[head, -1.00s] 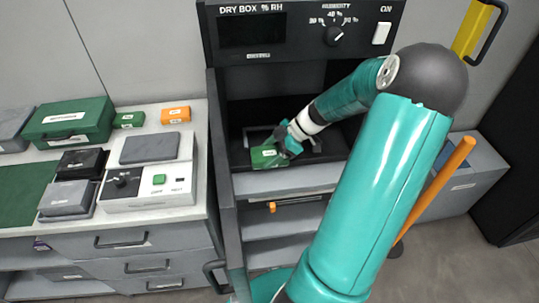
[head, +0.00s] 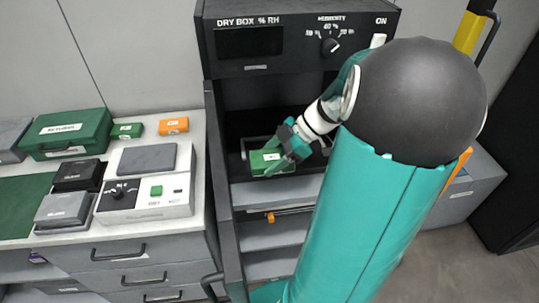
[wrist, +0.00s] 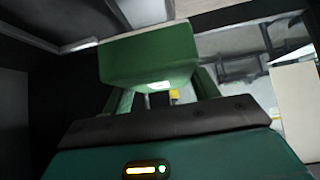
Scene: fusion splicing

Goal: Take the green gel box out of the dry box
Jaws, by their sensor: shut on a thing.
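The green gel box (head: 264,161) is a small green block with a pale label, at the front of the dry box's inner compartment in the head view. My gripper (head: 279,160) is shut on it from the right side. In the wrist view the green gel box (wrist: 150,55) sits between my gripper's fingers (wrist: 160,97), with its pale top at the upper edge. The dry box (head: 222,95) is a dark cabinet with its front open. I cannot tell whether the box is clear of the shelf under it.
The dry box's open door (head: 222,190) stands at the left of the opening. Left of it is a bench (head: 150,233) with a green case (head: 66,132), a small green box (head: 127,130), an orange box (head: 173,126) and a grey-topped device (head: 150,195). Shelves lie below the compartment.

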